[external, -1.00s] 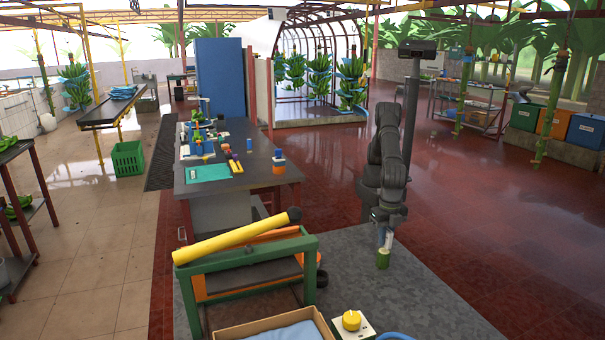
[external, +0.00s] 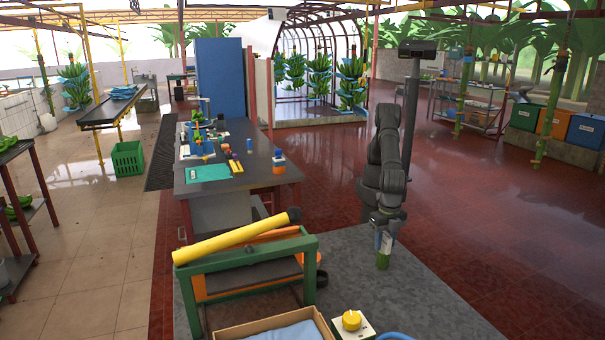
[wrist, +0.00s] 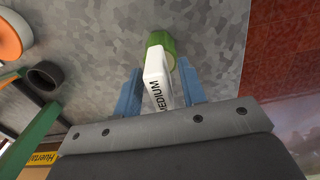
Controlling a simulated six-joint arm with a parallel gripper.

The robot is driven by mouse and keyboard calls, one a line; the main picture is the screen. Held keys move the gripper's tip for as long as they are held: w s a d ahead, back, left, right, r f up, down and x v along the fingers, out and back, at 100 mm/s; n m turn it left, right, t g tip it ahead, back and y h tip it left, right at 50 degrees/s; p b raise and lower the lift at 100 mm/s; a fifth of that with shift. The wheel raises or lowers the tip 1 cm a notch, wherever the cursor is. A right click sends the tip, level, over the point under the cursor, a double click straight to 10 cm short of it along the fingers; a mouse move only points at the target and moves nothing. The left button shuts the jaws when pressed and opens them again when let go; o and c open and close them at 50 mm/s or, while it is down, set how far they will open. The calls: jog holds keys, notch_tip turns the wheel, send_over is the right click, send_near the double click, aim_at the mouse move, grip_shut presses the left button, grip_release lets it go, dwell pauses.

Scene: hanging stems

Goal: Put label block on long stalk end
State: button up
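The label block (wrist: 156,75) is white with dark "MEDIUM" lettering. In the wrist view it lies between the two blue fingers of my gripper (wrist: 160,82), with narrow gaps beside it, so the fingers look open around it. A short green cylinder (wrist: 161,42), which looks like a stalk piece, shows just beyond the block; whether they touch is unclear. In the external view my gripper (external: 383,243) points down, directly above the green cylinder (external: 383,262) on the grey surface. The block is mostly hidden there. I cannot tell which piece is the long stalk end.
A green-framed stand (external: 312,262) with a yellow roller (external: 235,236) is left of my arm. A cardboard box (external: 312,318) and a yellow knob (external: 351,320) are in front. A worktable (external: 235,180) with small blocks stands behind left. The grey surface (external: 440,290) right is clear.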

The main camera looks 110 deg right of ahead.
aim_at(386, 235)
notch_tip(386, 235, up, 12)
jog(key=shift+f, duration=0.1)
dwell(0.5)
jog(key=shift+f, duration=4.4)
